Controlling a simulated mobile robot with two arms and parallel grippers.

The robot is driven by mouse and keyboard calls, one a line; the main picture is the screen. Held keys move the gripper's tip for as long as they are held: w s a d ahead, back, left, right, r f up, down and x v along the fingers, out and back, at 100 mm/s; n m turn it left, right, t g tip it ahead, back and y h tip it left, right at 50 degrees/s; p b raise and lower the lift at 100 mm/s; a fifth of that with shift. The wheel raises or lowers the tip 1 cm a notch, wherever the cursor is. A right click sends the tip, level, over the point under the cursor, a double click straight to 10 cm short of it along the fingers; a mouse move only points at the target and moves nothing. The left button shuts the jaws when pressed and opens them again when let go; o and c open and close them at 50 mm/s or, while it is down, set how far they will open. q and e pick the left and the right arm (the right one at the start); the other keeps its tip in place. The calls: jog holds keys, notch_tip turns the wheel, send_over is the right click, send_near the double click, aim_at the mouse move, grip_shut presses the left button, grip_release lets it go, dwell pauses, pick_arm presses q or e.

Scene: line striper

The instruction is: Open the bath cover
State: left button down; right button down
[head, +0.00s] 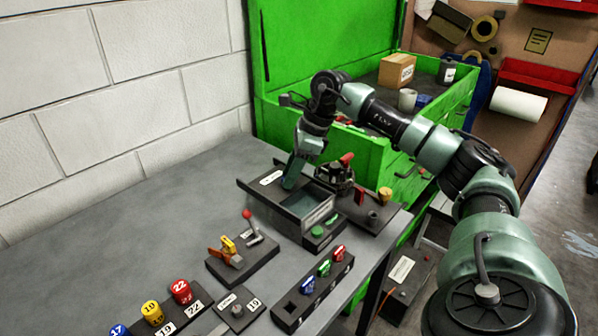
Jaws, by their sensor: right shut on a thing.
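The bath (309,221) is a grey box on the grey bench, with a label on its front wall. Its dark flat cover (259,183), with a white label, juts out past the box to the left. Part of the box's inside shows at the right of the cover, so the bath stands partly open. My right gripper (290,182) reaches down over the cover from the back right. It is shut on a part of the cover, though the fingers hide the exact grip. My left gripper is not in view.
A device with red handles (345,165) stands just behind the bath. A green-button box (318,232), a lever block (240,258) and a strip of coloured knobs (323,270) sit nearby. A white block wall (130,90) borders the bench; its left part is clear.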

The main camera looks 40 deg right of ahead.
jog(key=shift+w+r, duration=0.1)
jog(key=shift+w, duration=0.75)
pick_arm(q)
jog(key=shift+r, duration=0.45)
pick_arm(e)
jog(key=shift+s, duration=0.1)
jog(key=c, duration=1.1)
grip_release()
jog(key=shift+s, duration=0.1)
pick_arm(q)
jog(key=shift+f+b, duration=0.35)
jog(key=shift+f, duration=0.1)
pick_arm(e)
jog(key=v, duration=0.7)
jog(key=shift+d+r, duration=0.1)
jog(key=shift+r, duration=0.25)
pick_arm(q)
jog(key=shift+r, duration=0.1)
pick_arm(e)
jog(key=shift+r, duration=0.1)
